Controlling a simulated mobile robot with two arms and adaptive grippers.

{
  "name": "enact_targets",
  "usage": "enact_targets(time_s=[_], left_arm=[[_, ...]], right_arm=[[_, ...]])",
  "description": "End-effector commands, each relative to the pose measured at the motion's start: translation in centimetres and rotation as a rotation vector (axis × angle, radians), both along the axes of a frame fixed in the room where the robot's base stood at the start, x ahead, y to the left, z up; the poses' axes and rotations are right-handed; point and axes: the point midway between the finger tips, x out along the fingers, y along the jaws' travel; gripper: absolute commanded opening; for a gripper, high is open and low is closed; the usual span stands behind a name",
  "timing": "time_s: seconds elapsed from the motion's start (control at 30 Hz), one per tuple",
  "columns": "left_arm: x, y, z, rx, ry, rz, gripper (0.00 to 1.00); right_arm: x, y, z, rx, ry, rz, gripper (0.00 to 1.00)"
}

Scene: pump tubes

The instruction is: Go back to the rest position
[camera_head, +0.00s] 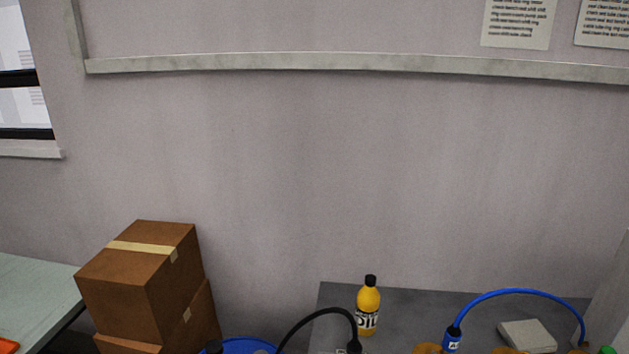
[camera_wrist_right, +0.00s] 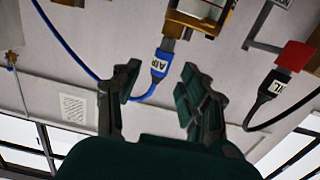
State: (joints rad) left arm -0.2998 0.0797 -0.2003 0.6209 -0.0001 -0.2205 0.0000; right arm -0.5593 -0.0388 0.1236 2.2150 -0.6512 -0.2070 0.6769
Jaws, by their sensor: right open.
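My right gripper (camera_wrist_right: 158,70) shows in the right wrist view with its two dark fingers spread apart and nothing held between them. A blue tube (camera_wrist_right: 72,55) with a blue connector marked AIR (camera_wrist_right: 160,66) appears beyond the fingertips, apart from them as far as I can tell. A black tube with a black connector labelled in white (camera_wrist_right: 268,88) hangs to the right, by a red block (camera_wrist_right: 295,55). In the head view the blue tube (camera_head: 515,292) arches at lower right, and the black tube (camera_head: 318,314) arches at lower middle. Neither gripper shows in the head view.
A yellow bottle (camera_head: 368,308) with a black cap stands on the grey table (camera_head: 415,300), near a pale flat box (camera_head: 527,335). Stacked cardboard boxes (camera_head: 150,275) stand at left beside a pale green table (camera_head: 35,290).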

Motion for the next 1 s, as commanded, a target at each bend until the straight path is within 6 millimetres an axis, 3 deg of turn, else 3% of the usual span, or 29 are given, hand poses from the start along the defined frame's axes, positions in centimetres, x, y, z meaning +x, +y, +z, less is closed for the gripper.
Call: enact_targets(time_s=[0.17, 0.4, 0.8, 1.0], left_arm=[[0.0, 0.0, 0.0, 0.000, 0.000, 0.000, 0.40], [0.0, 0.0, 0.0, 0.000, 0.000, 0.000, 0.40], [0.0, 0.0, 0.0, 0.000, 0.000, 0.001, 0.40], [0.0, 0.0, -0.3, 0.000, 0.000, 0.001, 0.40]], right_arm=[[-1.8, 0.3, -3.5, 0.045, 0.283, -0.063, 0.43], [-6.9, 4.3, -8.5, 0.070, 0.731, 0.042, 0.43], [-15.6, 10.1, -10.8, 0.027, 1.187, 0.347, 0.43], [-14.6, 10.3, -16.5, 0.028, 1.219, 0.349, 0.43]])
